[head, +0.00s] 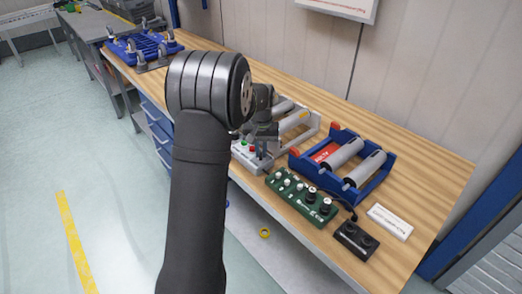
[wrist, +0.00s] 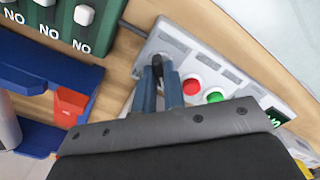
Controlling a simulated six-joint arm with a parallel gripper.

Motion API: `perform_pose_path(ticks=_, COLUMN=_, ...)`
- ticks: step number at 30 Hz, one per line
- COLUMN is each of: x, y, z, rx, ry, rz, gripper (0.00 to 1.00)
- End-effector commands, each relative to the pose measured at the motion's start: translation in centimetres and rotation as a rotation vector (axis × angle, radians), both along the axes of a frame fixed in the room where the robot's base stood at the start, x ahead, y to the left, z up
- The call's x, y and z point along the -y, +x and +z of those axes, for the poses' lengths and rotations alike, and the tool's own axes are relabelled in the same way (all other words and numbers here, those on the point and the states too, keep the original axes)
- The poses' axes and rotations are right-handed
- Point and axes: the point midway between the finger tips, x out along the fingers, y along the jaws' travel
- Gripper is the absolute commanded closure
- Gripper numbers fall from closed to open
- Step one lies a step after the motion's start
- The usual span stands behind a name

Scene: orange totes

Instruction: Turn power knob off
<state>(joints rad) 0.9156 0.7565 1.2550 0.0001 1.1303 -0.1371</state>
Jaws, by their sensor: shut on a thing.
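In the wrist view a light grey control panel (wrist: 225,68) carries a black power knob (wrist: 156,66), a red button (wrist: 192,88) and a green button (wrist: 215,97). My gripper (wrist: 158,72) has its two blue-grey fingers closed around the black knob from above. The fingers hide part of the knob, so its pointing direction cannot be read. In the head view the panel (head: 246,158) stands on the wooden bench, with my arm reaching over it and hiding the gripper and knob.
A dark green switch box (head: 300,195) and a blue roller frame (head: 372,172) stand right of the panel on the wooden bench (head: 440,180). A black two-knob box (head: 355,238) and white sign (head: 390,222) lie near the right end. Blue wheeled frames (head: 145,46) lie far left.

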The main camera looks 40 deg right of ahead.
Motion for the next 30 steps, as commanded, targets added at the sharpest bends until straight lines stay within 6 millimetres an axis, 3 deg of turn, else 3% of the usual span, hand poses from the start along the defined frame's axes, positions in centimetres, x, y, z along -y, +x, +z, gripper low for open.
perform_pose_path(ticks=13, x=0.0, y=0.0, z=0.1, rx=0.001, ry=-0.002, rz=0.01, gripper=1.0)
perform_pose_path(ticks=14, x=0.0, y=0.0, z=0.1, rx=0.001, ry=-0.002, rz=0.01, gripper=0.84)
perform_pose_path(ticks=16, x=0.0, y=0.0, z=0.1, rx=0.0, ry=-0.001, rz=0.009, gripper=0.7)
perform_pose_path(ticks=17, x=0.0, y=0.0, z=0.1, rx=0.0, ry=-0.001, rz=0.009, gripper=0.68)
perform_pose_path(ticks=26, x=0.0, y=0.0, z=0.2, rx=0.001, ry=-0.001, rz=0.009, gripper=0.68)
perform_pose_path(ticks=30, x=0.1, y=0.0, z=1.6, rx=0.002, ry=-0.004, rz=0.008, gripper=0.68)
